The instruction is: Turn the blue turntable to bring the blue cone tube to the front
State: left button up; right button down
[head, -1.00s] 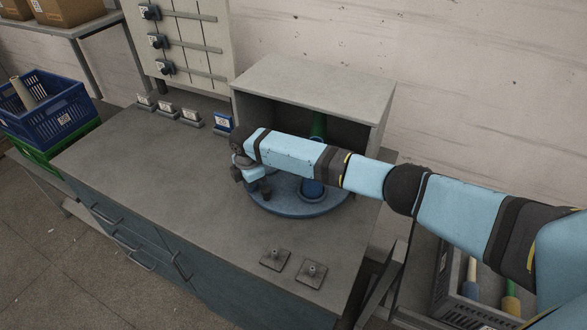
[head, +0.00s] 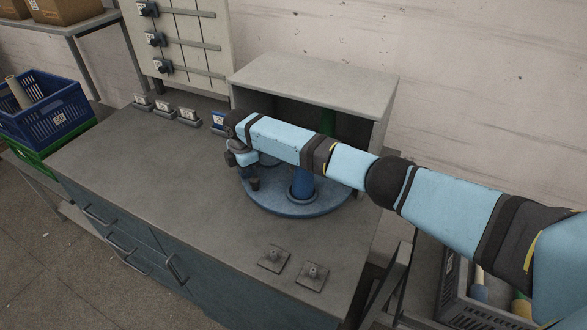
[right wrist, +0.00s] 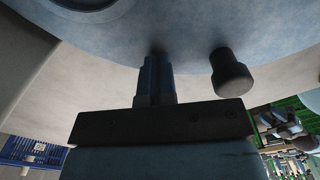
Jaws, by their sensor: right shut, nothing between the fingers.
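The blue turntable (head: 325,205) sits on the bench, partly inside a grey open-fronted housing. A blue cone tube (head: 301,184) stands upright on its front part, its top hidden behind my right arm. A green tube (head: 328,122) stands at the back, inside the housing and mostly hidden. A dark knob (head: 255,183) rises from the turntable's front left rim. My right gripper (head: 243,162) is low over the left rim beside the knob. In the right wrist view its fingers (right wrist: 157,62) are shut and empty, with the knob (right wrist: 231,75) to their right. My left gripper is out of view.
The grey housing (head: 315,75) covers the turntable's back. Two small plates with pegs (head: 274,258) lie on the front right of the bench. Small label stands (head: 188,116) line the back edge. The bench's left part is clear. A blue crate (head: 45,110) stands at far left.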

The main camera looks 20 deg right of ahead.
jog(key=shift+s+d+f, duration=0.1)
jog(key=shift+d+f, duration=0.25)
jog(key=shift+f, duration=0.05)
jog(key=shift+a+r+p, duration=0.25)
jog(key=shift+r+p, duration=0.1)
jog(key=shift+r, duration=0.05)
jog(key=a+r+p, duration=0.1)
jog(key=a+r, duration=0.1)
jog(key=r, duration=0.1)
jog(key=w+a+r+p, duration=0.1)
jog(key=shift+r+p, duration=0.3)
jog(key=shift+r, duration=0.05)
jog(key=shift+a+r, duration=0.45)
